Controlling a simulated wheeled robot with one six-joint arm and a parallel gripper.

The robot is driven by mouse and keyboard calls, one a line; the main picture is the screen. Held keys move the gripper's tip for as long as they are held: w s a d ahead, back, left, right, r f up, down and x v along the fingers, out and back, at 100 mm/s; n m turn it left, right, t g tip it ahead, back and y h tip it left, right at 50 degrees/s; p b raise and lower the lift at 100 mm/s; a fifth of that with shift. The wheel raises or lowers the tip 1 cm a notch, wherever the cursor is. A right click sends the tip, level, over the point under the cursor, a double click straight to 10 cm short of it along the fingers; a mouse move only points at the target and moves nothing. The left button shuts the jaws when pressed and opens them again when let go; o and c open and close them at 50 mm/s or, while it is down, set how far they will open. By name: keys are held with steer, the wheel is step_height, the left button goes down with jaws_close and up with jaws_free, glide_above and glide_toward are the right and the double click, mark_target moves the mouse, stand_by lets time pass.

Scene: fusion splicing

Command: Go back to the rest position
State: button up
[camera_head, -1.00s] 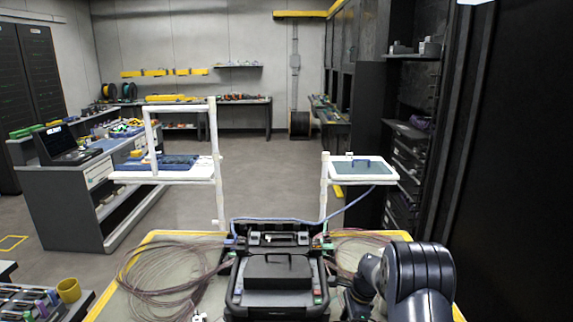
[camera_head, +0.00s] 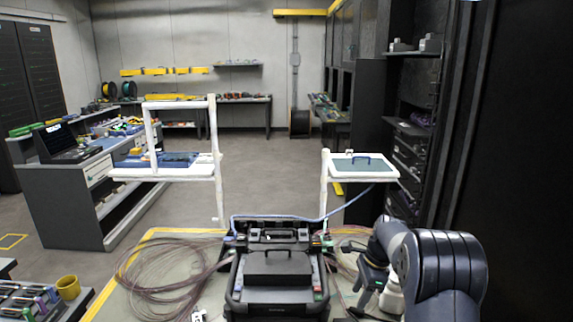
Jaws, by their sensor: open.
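My arm (camera_head: 440,262) is bent at the lower right, and its wrist reaches down beside the black splicer case. My gripper (camera_head: 364,302) is small and dark at the end of the wrist, low in the view. It is open, with no object seen in it, and partly hidden. The black fusion splicer (camera_head: 280,268) sits in its case on the table in front of me, to the left of my gripper. The gripper is apart from the splicer.
Coiled fibre cables (camera_head: 160,275) lie left of the splicer, with more behind my wrist. A blue cable (camera_head: 275,218) runs from the splicer towards a white stand (camera_head: 325,200) on the right. Another white stand (camera_head: 218,185) is on the left. A yellow cup (camera_head: 68,287) stands at lower left.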

mark_target(347, 320)
steer(key=p+x, duration=0.1)
steer(key=x, duration=0.9)
steer(key=shift+a+f, duration=0.1)
steer(key=shift+f, duration=0.2)
steer(key=shift+r, duration=0.2)
